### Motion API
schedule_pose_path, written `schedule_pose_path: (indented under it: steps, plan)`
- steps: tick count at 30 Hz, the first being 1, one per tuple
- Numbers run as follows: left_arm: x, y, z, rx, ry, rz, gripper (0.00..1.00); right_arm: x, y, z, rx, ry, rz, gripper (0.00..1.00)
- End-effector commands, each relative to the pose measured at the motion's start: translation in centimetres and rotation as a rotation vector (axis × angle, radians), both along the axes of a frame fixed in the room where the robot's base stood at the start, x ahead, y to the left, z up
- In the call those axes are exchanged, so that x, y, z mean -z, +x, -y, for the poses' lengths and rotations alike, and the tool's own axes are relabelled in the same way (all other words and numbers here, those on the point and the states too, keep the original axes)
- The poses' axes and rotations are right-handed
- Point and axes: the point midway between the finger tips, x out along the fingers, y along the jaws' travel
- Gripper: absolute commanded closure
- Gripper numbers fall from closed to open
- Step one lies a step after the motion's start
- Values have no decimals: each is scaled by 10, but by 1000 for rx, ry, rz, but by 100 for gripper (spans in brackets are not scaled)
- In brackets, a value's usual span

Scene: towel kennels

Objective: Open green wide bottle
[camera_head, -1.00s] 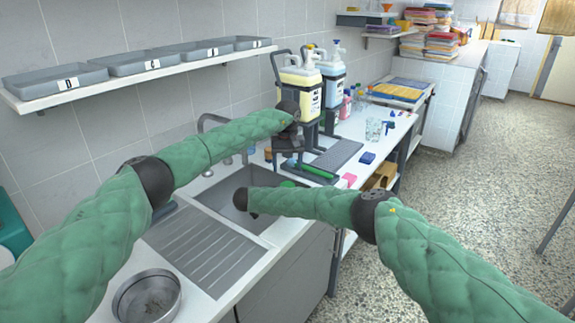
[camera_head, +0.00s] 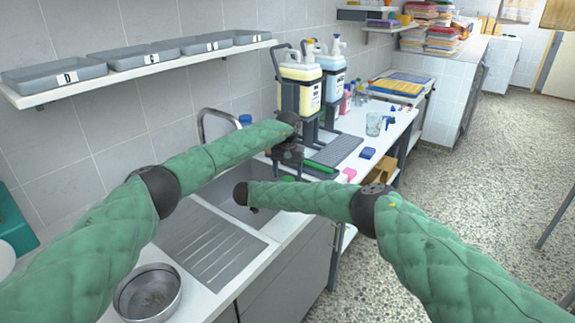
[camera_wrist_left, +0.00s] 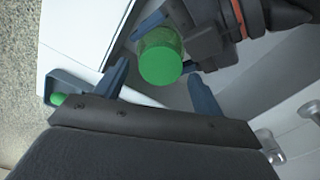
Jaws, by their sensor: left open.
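The green wide bottle, with a round green cap (camera_wrist_left: 160,65) and a translucent green body (camera_wrist_left: 160,38), shows in the left wrist view. My right gripper (camera_wrist_left: 172,42) has its blue-grey fingers on either side of the body, apparently gripping it. My left gripper (camera_wrist_left: 158,76) is open and empty, its fingertips pointing toward the cap from either side; contact cannot be told. In the head view my left gripper (camera_head: 287,165) is above the sink's far end. A bit of green (camera_head: 288,179) below it may be the bottle. My right gripper is mostly hidden there behind its forearm.
The grey sink (camera_head: 228,205) with a faucet (camera_head: 213,113) lies under the arms, its ridged drainboard (camera_head: 207,243) nearer. A metal bowl (camera_head: 148,293) stands in front. Large dispensers (camera_head: 300,92), a glass (camera_head: 374,123) and a blue sponge (camera_head: 367,153) stand farther along the counter.

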Motion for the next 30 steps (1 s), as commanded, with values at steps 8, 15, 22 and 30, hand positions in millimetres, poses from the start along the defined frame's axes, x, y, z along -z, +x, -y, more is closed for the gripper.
schedule_pose_path:
  steps: [8,15,22,30]
  plan:
    - [23,0,-1,-1,1,0,31,0,0,0,0,0,0,94]
    - [23,0,-1,-1,1,0,35,0,0,0,0,0,0,94]
    - [23,0,-1,-1,1,0,77,0,0,0,0,0,0,94]
    - [23,0,-1,-70,1,0,77,0,0,0,0,0,0,94]
